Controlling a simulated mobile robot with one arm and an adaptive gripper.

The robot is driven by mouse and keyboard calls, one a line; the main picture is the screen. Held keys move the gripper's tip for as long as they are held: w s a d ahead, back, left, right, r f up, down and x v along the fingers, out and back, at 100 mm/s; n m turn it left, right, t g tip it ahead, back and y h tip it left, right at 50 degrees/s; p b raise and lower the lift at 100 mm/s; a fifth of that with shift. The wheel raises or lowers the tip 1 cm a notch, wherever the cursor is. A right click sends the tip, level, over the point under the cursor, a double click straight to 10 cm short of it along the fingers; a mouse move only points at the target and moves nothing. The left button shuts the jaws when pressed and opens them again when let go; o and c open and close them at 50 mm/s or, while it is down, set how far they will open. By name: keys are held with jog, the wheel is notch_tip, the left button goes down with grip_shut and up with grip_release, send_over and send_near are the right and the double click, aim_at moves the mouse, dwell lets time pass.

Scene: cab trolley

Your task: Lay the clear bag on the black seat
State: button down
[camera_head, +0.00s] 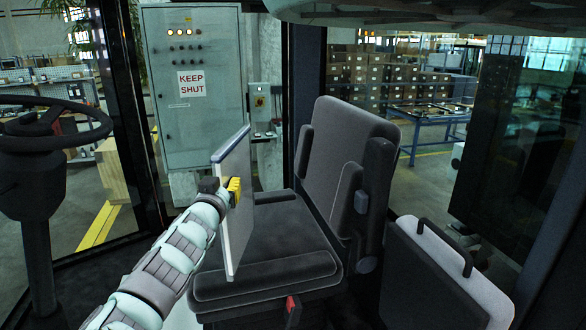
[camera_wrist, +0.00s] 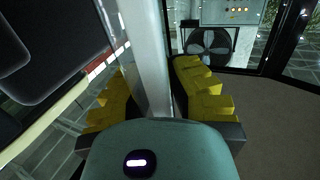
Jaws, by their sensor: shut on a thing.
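The clear bag (camera_head: 237,215) is a flat, pale see-through pouch with a blue strip along its top edge. It hangs upright, edge towards the head camera, in front of part of the black seat (camera_head: 285,270). My gripper (camera_head: 234,189) is shut on it, yellow fingers at its upper middle. In the wrist view the bag (camera_wrist: 147,50) stands between the yellow fingers of my gripper (camera_wrist: 153,92). The seat has a flat, empty-looking cushion and a tall backrest (camera_head: 340,160) on its right. I cannot tell whether the bag's lower edge touches the cushion.
A steering wheel (camera_head: 45,125) on a column stands at the left. A grey case (camera_head: 445,275) with a black handle is right of the seat. A pale control cabinet (camera_head: 195,125) stands behind the cab. A dark frame post (camera_head: 303,85) rises behind the seat.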

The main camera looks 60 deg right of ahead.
jog(key=c, duration=1.1)
grip_release()
jog(key=shift+o, duration=0.2)
jog(key=shift+r, duration=0.25)
jog(key=b+v, duration=0.5)
jog(key=v, duration=0.7)
jog(key=shift+b, duration=0.3)
jog(key=shift+f, duration=0.1)
